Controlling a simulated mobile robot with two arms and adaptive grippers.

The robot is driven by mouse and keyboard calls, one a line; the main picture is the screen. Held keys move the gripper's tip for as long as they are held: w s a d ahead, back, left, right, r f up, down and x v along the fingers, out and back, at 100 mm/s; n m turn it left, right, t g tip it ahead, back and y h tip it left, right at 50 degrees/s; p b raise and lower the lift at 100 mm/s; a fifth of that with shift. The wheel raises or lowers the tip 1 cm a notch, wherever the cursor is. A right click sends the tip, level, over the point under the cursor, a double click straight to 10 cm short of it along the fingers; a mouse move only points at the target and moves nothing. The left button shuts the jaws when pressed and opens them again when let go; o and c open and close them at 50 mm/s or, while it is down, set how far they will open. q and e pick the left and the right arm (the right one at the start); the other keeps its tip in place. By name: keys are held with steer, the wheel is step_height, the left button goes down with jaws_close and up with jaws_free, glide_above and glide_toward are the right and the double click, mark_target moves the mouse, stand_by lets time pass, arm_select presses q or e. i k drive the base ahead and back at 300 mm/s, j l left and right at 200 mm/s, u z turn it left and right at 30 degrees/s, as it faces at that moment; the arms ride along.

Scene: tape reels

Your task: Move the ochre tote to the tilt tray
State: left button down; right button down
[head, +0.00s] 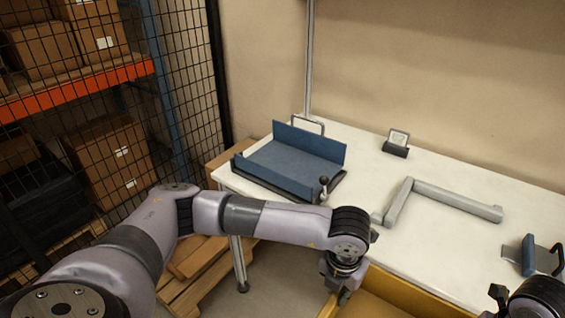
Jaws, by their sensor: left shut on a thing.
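The ochre tote (385,304) shows at the bottom edge, in front of the white table; its lower part is cut off by the frame. My left gripper (341,294) is shut on the tote's left rim, and its fingertips are small and partly hidden. My right arm is at the bottom right corner, with part of its gripper (498,293) near the tote's right side; its fingers are not clear. The tilt tray (292,164) is blue, with raised walls, on a dark base at the table's left end. A black-knobbed lever stands at its front right.
The white table (455,245) also bears a grey angled bar (445,197), a small framed display (397,142) and a blue-and-black fixture (530,256) at right. A wooden pallet (195,270) is on the floor at left. Mesh fencing and shelves with boxes (107,155) stand beyond.

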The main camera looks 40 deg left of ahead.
mark_target(290, 165)
steer(key=j, duration=0.55)
steer(key=i+j, duration=0.15)
steer(key=j, duration=0.95)
